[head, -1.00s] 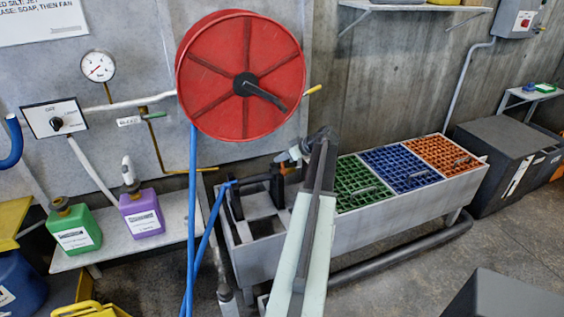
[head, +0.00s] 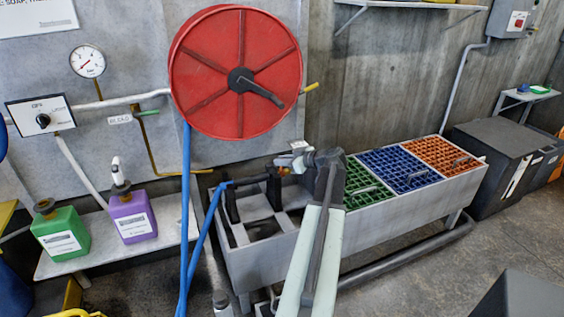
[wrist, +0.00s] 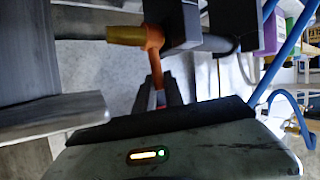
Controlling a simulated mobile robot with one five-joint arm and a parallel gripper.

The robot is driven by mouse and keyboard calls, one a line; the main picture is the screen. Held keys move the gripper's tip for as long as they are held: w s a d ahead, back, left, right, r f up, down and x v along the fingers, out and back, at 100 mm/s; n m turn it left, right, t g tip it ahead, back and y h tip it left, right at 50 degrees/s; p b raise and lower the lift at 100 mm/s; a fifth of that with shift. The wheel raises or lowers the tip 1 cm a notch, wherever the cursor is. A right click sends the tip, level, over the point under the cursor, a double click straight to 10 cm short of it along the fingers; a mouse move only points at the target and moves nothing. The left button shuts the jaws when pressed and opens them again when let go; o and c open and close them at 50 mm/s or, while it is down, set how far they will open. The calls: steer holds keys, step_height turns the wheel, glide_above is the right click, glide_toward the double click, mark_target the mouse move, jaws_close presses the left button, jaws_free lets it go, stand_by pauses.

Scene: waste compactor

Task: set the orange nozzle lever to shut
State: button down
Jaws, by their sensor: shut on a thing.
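In the wrist view the orange nozzle lever (wrist: 154,58) hangs down from beside the brass-coloured nozzle tip (wrist: 124,35). My gripper (wrist: 160,95) is shut on the lever's lower end. The dark nozzle body (wrist: 180,28) lies along the top of that view. In the head view my gripper (head: 296,158) is at the nozzle, above the left part of the grey trough. The nozzle rests on black uprights (head: 273,188) there, with the blue hose (head: 187,190) leading to it from the left. My gripper and wrist mostly hide the lever in the head view.
The red hose reel (head: 238,75) is on the wall above. Green (head: 62,232) and purple (head: 133,215) containers stand on a low shelf at left. The trough (head: 265,262) has green, blue and orange grids (head: 435,155) at right. Some floor shows in front of it.

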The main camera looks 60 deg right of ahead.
steer(key=c, duration=1.4)
jaws_free()
steer(key=shift+w, duration=0.1)
steer(key=shift+c, duration=0.2)
steer(key=p+v, duration=0.3)
steer(key=v, duration=0.4)
steer(key=shift+s+r, duration=0.2)
steer(key=shift+s, duration=0.2)
steer(key=shift+a, duration=0.1)
